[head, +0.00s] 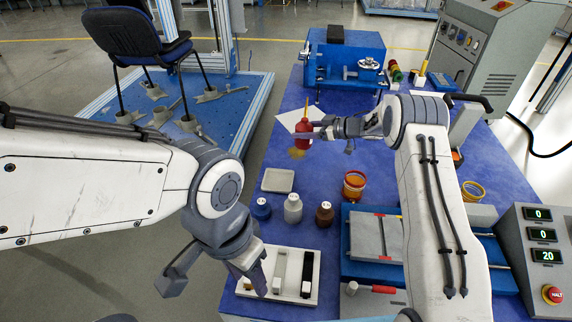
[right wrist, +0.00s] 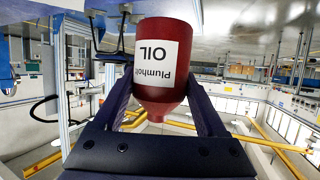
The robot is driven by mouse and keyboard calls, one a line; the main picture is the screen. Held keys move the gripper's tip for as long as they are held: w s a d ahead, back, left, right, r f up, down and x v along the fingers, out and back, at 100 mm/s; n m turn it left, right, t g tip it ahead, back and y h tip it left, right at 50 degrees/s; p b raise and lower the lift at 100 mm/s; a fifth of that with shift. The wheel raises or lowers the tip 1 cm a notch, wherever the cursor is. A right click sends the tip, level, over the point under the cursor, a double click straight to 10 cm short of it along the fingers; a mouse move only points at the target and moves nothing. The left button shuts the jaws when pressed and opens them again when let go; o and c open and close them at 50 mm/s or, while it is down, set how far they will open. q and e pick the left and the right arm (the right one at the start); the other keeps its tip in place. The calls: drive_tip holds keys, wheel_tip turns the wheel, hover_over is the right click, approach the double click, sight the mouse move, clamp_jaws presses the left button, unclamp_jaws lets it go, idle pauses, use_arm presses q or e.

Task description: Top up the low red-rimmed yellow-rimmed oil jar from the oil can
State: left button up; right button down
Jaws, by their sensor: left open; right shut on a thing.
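The red oil can (head: 304,127) is in my right gripper (head: 322,133), over the far middle of the blue table. In the right wrist view the can (right wrist: 164,82) sits between both fingers, its "OIL" label upside down in that picture. In the head view it looks upright, with a thin spout upward. My left gripper (head: 214,277) is open and empty, at the table's near left edge.
Three small bottles (head: 293,208) stand left of the jar, near a grey tray (head: 277,180). A white holder (head: 282,298) is in front. Yellow rings (head: 472,191) lie right of my right arm. A blue machine (head: 342,62) stands behind.

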drive_tip(key=s+a+f+b, duration=0.1)
drive_tip(key=s+a+f, duration=0.1)
drive_tip(key=a, duration=0.1)
drive_tip(key=s+a+f+b, duration=0.1)
drive_tip(key=s+a+f, duration=0.1)
drive_tip(key=a, duration=0.1)
drive_tip(key=s+a+f+b, duration=0.2)
drive_tip(key=a+f, duration=0.1)
drive_tip(key=shift+s+a, duration=0.2)
drive_tip(key=shift+s, duration=0.1)
wheel_tip(320, 180, down, 2)
drive_tip(key=shift+w+d+f+b, duration=0.1)
drive_tip(key=shift+f+b, duration=0.1)
drive_tip(key=shift+b, duration=0.1)
drive_tip(key=shift+f, duration=0.4)
